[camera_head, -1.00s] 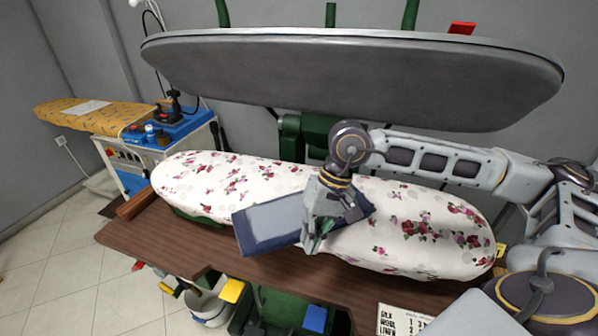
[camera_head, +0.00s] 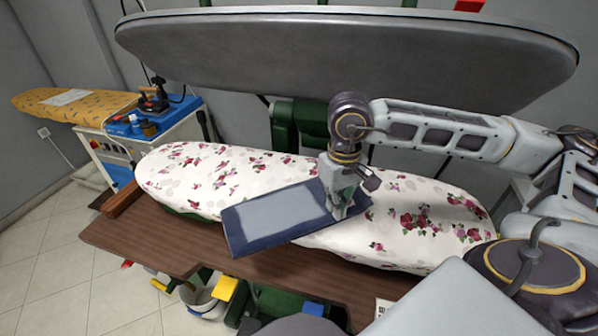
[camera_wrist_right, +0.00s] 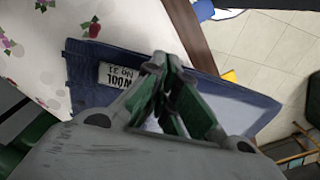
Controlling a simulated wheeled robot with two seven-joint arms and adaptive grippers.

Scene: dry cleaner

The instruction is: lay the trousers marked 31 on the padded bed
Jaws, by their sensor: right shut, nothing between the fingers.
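The folded navy trousers (camera_head: 243,237) lie slantwise across the flowered padded bed (camera_head: 408,215), with a grey-blue panel on top. Their left end sticks out past the bed's front edge, above the wooden table. In the right wrist view a white tag (camera_wrist_right: 118,76) on the trousers (camera_wrist_right: 85,62) reads, upside down, NO 31 and WOOL. My right gripper (camera_head: 341,211) is over the right part of the trousers. In the right wrist view its fingertips (camera_wrist_right: 168,66) are together with nothing between them, close over the cloth. My left gripper is out of view.
The grey upper press plate (camera_head: 340,55) stands raised behind the bed. The brown table (camera_head: 130,240) has bare room at the front left. A yellow ironing board (camera_head: 75,103) and a blue-topped iron station (camera_head: 150,122) stand at the left. A white bucket (camera_head: 205,300) is below.

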